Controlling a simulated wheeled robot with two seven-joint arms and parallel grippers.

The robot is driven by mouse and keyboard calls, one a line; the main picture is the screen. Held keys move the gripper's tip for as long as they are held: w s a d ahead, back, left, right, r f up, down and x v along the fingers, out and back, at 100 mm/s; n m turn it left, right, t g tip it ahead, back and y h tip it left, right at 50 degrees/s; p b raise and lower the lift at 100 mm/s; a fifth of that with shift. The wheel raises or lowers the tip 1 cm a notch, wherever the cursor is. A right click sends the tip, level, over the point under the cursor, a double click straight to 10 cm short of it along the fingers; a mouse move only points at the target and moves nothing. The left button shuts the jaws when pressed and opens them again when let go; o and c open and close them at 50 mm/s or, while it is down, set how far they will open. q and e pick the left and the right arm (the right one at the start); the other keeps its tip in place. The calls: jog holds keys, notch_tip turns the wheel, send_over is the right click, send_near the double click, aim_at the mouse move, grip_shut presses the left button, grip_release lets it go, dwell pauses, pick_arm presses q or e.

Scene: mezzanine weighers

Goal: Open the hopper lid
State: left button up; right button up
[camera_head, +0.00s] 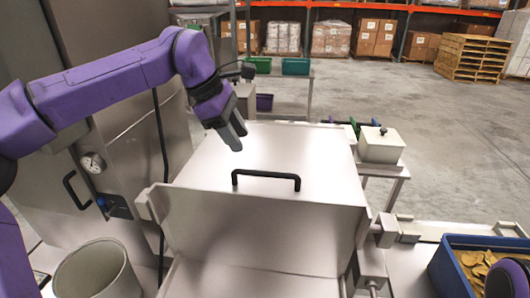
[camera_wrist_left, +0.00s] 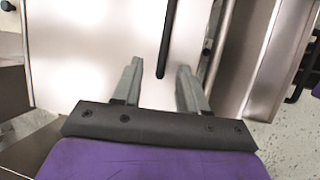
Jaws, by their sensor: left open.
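The hopper lid (camera_head: 290,148) is a broad pale metal panel. It appears to lie shut, behind a raised metal front plate (camera_head: 250,232). A black bar handle (camera_head: 266,175) stands on the lid near its front edge. My left gripper (camera_head: 233,142) hangs over the lid, above and left of the handle in the head view. In the left wrist view my left gripper (camera_wrist_left: 158,72) has its two fingers apart with nothing held. The handle (camera_wrist_left: 167,38) shows ahead, between the lines of the fingers; contact is not visible. My right gripper does not show.
A metal cabinet with a gauge (camera_head: 93,163) stands left of the hopper. A metal cylinder (camera_head: 97,270) is at the lower left. A blue bin (camera_head: 447,265) with tan pieces is at the lower right. A lidded box (camera_head: 381,148) stands right of the lid.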

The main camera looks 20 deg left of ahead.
aim_at(258, 172)
pick_arm(q)
jog(key=x, duration=0.3)
jog(key=p+x, duration=0.1)
jog(key=x, duration=0.6)
jog(key=shift+s+p, duration=0.35)
jog(key=shift+s+r, duration=0.1)
jog(key=shift+s, duration=0.2)
grip_shut()
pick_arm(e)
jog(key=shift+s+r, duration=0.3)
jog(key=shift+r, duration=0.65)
